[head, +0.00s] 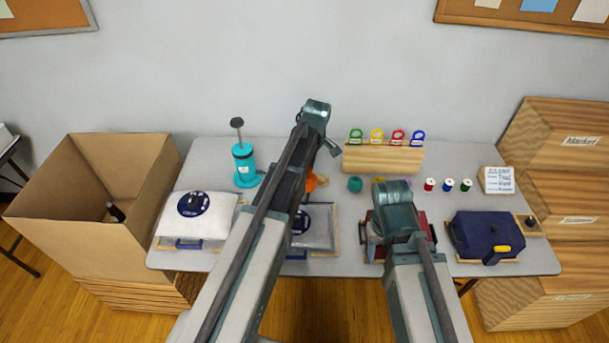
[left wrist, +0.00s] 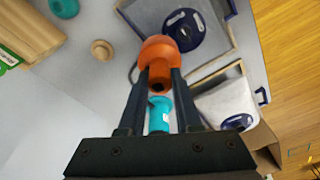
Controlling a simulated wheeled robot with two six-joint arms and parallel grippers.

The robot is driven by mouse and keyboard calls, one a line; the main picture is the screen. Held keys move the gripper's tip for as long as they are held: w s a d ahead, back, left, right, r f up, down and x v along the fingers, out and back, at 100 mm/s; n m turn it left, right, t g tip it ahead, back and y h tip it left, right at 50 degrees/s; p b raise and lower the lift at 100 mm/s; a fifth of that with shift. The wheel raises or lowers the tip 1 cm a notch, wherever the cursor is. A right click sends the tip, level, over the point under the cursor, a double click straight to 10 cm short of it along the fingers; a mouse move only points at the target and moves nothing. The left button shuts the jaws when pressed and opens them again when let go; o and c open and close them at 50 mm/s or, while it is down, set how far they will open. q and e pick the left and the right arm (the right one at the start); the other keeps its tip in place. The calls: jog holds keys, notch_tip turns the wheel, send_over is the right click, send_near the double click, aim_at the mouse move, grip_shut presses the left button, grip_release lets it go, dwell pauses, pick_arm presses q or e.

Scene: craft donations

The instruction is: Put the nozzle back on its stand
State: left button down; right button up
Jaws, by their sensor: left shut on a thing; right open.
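An orange nozzle (left wrist: 158,52) is held between the fingertips of my left gripper (left wrist: 160,76), which is shut on it, above the table. The nozzle (head: 311,182) shows partly behind my left arm in the head view. A small round wooden piece with a central knob (left wrist: 102,48), which looks like the stand, sits on the table apart from the nozzle; its edge (head: 323,181) peeks out in the head view. My right gripper (head: 375,236) is open, largely hidden under its own arm near a red case.
A turquoise pump (head: 244,165) stands at the back left. A wooden rack (head: 384,159) with coloured rings, a teal ball (head: 355,184) and thread spools (head: 447,185) line the back. Bags, a red case (head: 426,222) and a navy case (head: 487,235) fill the front.

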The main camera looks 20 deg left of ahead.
pick_arm(q)
jog(key=w+m, duration=0.6)
jog(key=w, duration=1.4)
jog(key=shift+t, duration=0.3)
jog(key=shift+s+d+f+b, duration=0.1)
jog(key=shift+s+f+b, duration=0.05)
jog(key=shift+f+b, duration=3.7)
jog(key=shift+s+f+b, duration=0.15)
jog(key=shift+f+b, duration=3.7)
jog(key=shift+f+b, duration=1.35)
jog(key=c, duration=0.5)
grip_release()
jog(key=shift+r, duration=0.1)
